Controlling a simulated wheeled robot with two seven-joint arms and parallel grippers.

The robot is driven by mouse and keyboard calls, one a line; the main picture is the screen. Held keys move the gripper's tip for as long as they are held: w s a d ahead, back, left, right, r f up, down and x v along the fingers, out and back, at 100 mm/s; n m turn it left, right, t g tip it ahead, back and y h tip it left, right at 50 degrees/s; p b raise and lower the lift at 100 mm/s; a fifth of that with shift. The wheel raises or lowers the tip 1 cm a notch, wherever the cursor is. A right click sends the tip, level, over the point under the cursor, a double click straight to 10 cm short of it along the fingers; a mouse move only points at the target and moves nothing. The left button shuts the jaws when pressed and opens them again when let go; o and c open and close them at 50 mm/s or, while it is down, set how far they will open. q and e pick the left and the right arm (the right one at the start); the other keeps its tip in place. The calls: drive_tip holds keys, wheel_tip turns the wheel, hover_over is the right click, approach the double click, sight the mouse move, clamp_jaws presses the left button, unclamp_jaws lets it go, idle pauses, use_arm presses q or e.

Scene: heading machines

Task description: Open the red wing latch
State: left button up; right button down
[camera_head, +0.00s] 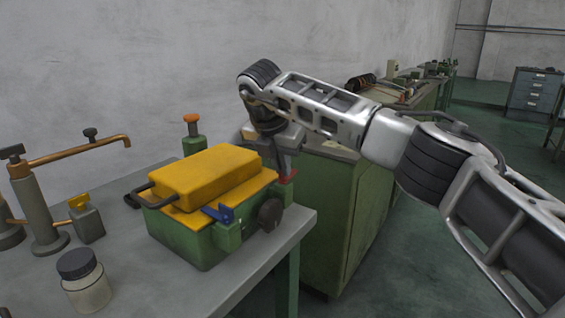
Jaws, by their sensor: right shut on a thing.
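A green metal box (185,238) with a yellow lid (207,176) stands near the table's front edge. The red wing latch (288,177) shows as a small strip of red at the box's right end. My right gripper (284,160) comes in from the right and points down over that end. Its fingers are shut on the red wing latch, and they hide most of it. A blue wing latch (219,213) sits on the box's front side. The lid looks closed. My left gripper is not in view.
A dark round knob (270,214) sticks out at the box's front right corner. A jar (84,281), a grey post with a copper pipe (41,205) and an orange-topped green fixture (193,135) stand around the box. A green cabinet (345,215) stands behind the table's right end.

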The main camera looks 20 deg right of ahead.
drive_tip(key=shift+f+m+g, duration=0.3)
drive_tip(key=shift+m, duration=0.3)
drive_tip(key=c, duration=1.6)
unclamp_jaws()
drive_tip(key=shift+c, duration=0.2)
drive_tip(key=shift+o, duration=0.2)
drive_tip(key=shift+r, duration=0.1)
